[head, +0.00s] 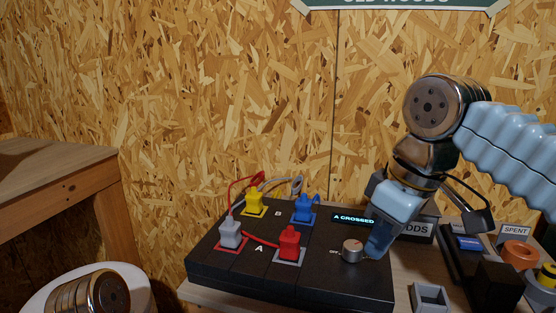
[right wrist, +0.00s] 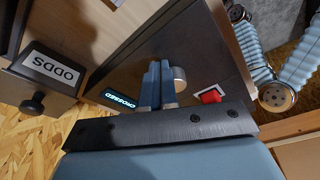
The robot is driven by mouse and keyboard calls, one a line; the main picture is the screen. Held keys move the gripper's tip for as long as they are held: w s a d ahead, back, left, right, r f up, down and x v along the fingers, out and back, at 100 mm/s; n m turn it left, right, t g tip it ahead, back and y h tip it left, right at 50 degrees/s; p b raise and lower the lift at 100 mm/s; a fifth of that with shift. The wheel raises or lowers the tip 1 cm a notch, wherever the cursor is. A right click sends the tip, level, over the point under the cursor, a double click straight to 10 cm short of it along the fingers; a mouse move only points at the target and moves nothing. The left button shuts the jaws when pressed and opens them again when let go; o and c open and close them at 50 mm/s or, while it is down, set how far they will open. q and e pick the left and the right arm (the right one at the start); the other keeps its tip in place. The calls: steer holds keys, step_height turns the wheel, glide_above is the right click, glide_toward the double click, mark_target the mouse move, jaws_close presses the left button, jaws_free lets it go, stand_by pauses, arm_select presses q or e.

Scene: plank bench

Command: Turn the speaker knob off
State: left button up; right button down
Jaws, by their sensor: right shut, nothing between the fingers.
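The speaker knob (head: 352,250) is a round silver knob at the right part of the black panel box (head: 330,283). Part of a label shows to its left, too small to read fully. A lit display (head: 353,218) behind it reads "A CROSSED". My right gripper (head: 376,250) points down just to the right of the knob, shut and empty. In the right wrist view the shut fingers (right wrist: 159,88) are beside the knob (right wrist: 179,80); I cannot tell whether they touch it. My left gripper is not in view; only a part of my left arm shows at bottom left.
Red (head: 289,243), white (head: 230,234), yellow (head: 254,201) and blue (head: 304,208) plugs with cables stand on the panel's left half. An "ODDS" box (head: 416,230) is behind my right gripper. Trays and a "SPENT" sign (head: 514,231) crowd the right.

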steer(key=shift+s+d, duration=0.15)
steer(key=shift+r, duration=0.2)
steer(key=v, duration=0.3)
steer(key=w+v, duration=0.1)
steer(key=v, duration=0.1)
steer(key=shift+a+r, duration=0.35)
steer(key=shift+r, duration=0.05)
